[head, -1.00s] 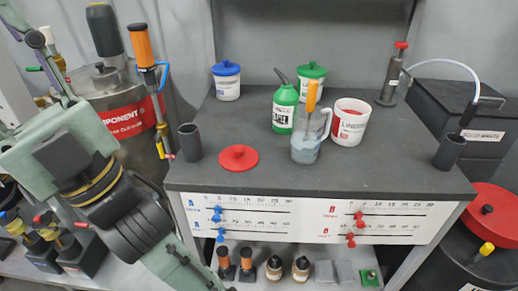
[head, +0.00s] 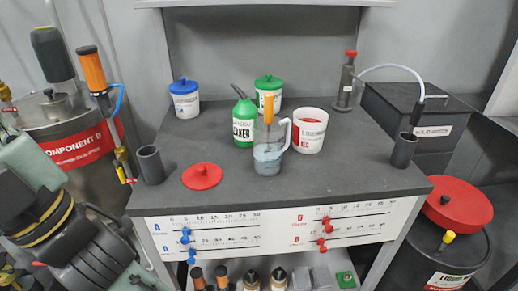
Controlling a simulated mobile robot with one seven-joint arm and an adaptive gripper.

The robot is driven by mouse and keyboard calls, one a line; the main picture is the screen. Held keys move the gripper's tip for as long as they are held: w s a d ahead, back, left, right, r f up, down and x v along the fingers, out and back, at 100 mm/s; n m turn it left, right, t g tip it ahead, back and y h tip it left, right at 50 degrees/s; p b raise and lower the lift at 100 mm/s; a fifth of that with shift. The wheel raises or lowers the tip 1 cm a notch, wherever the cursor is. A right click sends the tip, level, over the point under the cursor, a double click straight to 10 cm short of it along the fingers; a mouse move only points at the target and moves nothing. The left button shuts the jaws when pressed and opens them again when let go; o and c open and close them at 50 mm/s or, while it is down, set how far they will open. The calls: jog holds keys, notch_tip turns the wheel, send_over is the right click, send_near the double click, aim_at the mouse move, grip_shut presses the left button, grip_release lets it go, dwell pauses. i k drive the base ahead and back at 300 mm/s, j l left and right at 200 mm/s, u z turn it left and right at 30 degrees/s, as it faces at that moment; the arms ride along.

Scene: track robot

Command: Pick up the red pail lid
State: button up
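The red pail lid (head: 202,177) lies flat on the dark bench top, near its front left, with a small red knob on top. An open white pail with red contents (head: 309,131) stands uncovered further back on the bench, right of the clear mixing jug (head: 268,152). My arm shows at the lower left of the head view, left of the bench and apart from the lid. My gripper's fingertips are not in the picture.
A grey cup (head: 150,164) stands just left of the lid. A green bottle (head: 244,122), a blue-lidded pail (head: 185,98) and a green-lidded pail (head: 267,92) stand behind. A second grey cup (head: 404,150) is at the right. The bench's front middle is clear.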

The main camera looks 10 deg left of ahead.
aim_at(202, 176)
jog(key=k+j+z, duration=0.15)
jog(key=j, duration=0.3)
jog(key=j+z, duration=0.2)
jog(key=j, duration=0.25)
jog(key=k+j+z, duration=0.15)
jog(key=j, duration=0.25)
jog(key=k+j+z, duration=0.15)
jog(key=j, duration=0.25)
jog(key=k+j+z, duration=0.2)
jog(key=j, duration=0.25)
jog(key=j+z, duration=0.25)
jog(key=j, duration=0.2)
jog(key=i+j, duration=0.1)
jog(key=i, duration=0.5)
